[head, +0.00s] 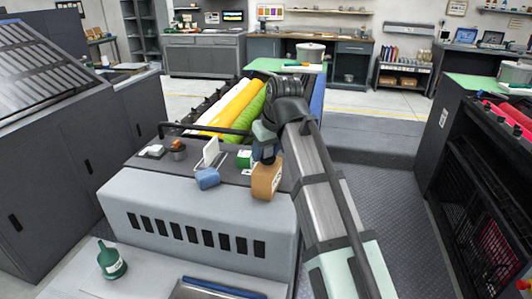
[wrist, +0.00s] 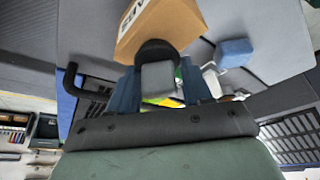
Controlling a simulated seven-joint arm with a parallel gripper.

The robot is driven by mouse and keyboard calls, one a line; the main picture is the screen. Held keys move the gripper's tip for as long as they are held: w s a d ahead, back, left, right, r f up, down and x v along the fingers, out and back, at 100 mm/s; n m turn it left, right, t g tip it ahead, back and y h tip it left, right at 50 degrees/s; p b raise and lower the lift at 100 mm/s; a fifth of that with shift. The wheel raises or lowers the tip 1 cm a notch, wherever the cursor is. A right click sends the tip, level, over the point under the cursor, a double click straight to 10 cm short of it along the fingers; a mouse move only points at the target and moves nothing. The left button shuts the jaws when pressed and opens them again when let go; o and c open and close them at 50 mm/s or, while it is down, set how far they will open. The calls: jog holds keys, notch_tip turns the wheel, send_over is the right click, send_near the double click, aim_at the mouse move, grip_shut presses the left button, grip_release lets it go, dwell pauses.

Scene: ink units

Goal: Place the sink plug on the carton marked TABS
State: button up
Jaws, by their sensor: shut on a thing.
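My gripper (wrist: 160,88) is shut on a dark, rounded piece with a grey face, which I take to be the sink plug (wrist: 158,75). In the head view my gripper (head: 265,155) is above the machine top, right at the brown carton (head: 266,180), and the plug is hidden or too dark to make out. The brown carton also shows in the wrist view (wrist: 165,25), just beyond the plug, with a partly seen label that I cannot read surely. I cannot tell whether the plug touches it. A green box (head: 244,158) with a white label stands just left of the gripper.
A blue block (head: 207,178) and a white upright holder (head: 211,154) stand left of the cartons.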

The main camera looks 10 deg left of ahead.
jog(key=shift+f, duration=0.4)
jog(key=o, duration=1)
jog(key=shift+f, duration=0.1)
jog(key=shift+o, duration=0.2)
jog(key=v, duration=1.2)
jog(key=shift+w, duration=0.1)
